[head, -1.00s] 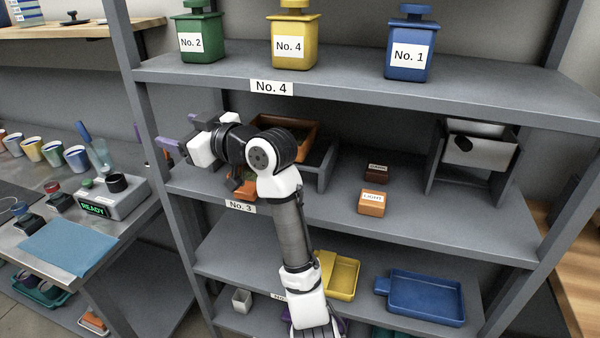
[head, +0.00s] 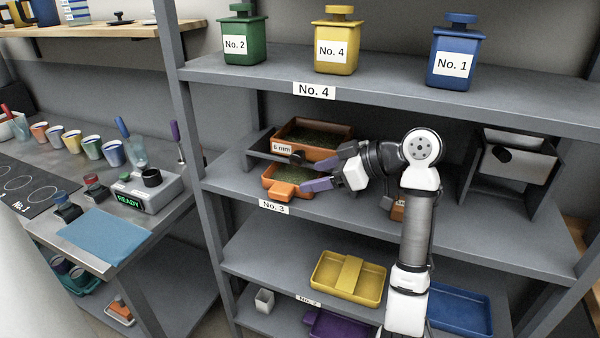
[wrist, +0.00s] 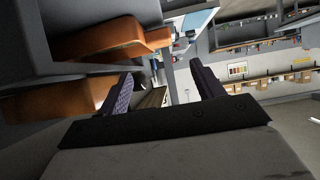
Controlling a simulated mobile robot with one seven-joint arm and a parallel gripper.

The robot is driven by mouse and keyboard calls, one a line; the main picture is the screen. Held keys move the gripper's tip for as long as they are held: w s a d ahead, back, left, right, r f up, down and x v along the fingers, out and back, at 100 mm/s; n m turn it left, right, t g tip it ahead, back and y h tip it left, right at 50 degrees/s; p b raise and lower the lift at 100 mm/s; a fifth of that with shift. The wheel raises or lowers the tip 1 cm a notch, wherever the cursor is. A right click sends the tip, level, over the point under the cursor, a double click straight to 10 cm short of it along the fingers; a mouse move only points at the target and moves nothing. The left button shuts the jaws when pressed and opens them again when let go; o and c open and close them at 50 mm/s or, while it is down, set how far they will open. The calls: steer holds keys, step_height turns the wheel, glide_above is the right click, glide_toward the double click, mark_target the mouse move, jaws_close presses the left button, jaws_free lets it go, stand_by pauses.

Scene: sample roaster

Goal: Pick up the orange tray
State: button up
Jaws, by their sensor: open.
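The orange tray (head: 288,193) sits on the middle shelf, low in a grey stand, with greenish beans or grains in it. An orange sieve box (head: 325,154) marked 6 mm sits above and behind it, also holding green contents. My gripper (head: 309,178) is open, its purple fingers pointing left at the right side of the tray. Contact cannot be told. In the wrist view, my open gripper (wrist: 162,70) has nothing visible between its fingers. Two orange bodies show at left there; which is the tray is unclear.
The grey stand (head: 258,146) closes around the sieve. The upper shelf (head: 400,90) with canisters hangs above my arm. A yellow tray (head: 330,280) and a blue tray (head: 462,305) lie on the shelf below.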

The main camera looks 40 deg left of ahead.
mark_target(281, 187)
steer(key=x, duration=0.4)
steer(key=shift+f+p+x, duration=0.15)
steer(key=shift+p+x, duration=0.4)
steer(key=shift+x, duration=0.75)
steer(key=shift+f+p+x, duration=0.15)
steer(key=shift+p+x, duration=0.35)
steer(key=shift+x, duration=0.85)
steer(key=shift+d, duration=0.25)
steer(key=c, duration=1.2)
